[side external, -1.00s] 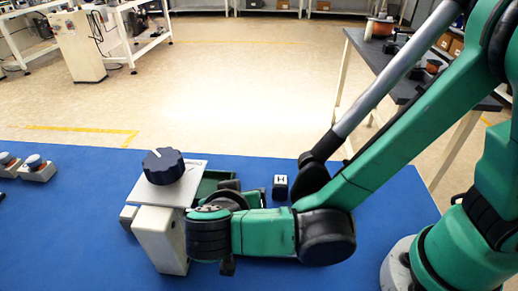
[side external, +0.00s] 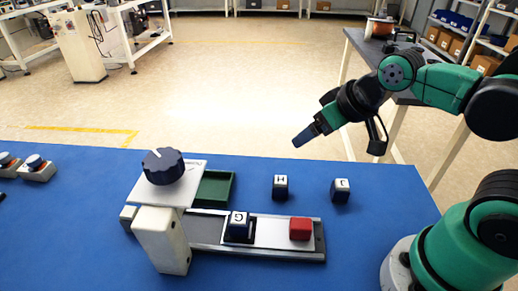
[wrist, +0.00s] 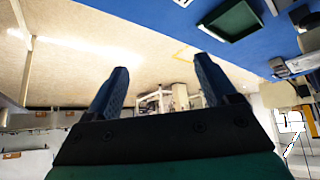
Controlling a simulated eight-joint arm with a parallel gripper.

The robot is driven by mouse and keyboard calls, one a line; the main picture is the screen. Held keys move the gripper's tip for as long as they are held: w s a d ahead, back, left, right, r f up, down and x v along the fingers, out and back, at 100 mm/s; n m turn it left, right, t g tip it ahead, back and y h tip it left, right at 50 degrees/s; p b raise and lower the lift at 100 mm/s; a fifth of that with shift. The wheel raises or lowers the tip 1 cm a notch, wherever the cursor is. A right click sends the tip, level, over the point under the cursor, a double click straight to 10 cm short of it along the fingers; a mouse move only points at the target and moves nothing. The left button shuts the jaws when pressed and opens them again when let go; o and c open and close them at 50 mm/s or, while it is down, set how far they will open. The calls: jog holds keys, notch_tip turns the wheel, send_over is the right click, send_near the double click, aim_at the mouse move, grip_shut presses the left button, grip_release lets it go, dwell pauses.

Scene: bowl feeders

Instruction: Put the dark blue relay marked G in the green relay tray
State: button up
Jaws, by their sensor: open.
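The dark blue relay marked G (side external: 238,226), with a white top, sits at the left part of a dark rail, beside a white plate. The green relay tray (side external: 232,190) lies flat on the blue table behind the rail; its left part is hidden by the knob plate. The tray also shows in the wrist view (wrist: 205,27), and its visible inside looks empty. My gripper (side external: 299,141) is raised above the far table edge, right of the tray and well apart from relay G. In the wrist view its two fingers (wrist: 162,75) are spread with nothing between them.
Relays H (side external: 280,190) and J (side external: 340,192) stand on the table right of the tray. A red block (side external: 301,229) sits at the rail's (side external: 318,245) right end. A dark knob (side external: 163,167) on a raised plate stands left of relay G.

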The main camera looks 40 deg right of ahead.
jog(key=n+g+y, duration=0.3)
jog(key=n+g, duration=0.1)
jog(key=n, duration=0.5)
send_over(238, 218)
jog(key=s+d, duration=0.2)
jog(key=f, duration=0.5)
jog(key=shift+w+a+f, duration=0.15)
jog(key=shift+w+a, duration=0.1)
jog(key=shift+x, duration=2.7)
grip_shut()
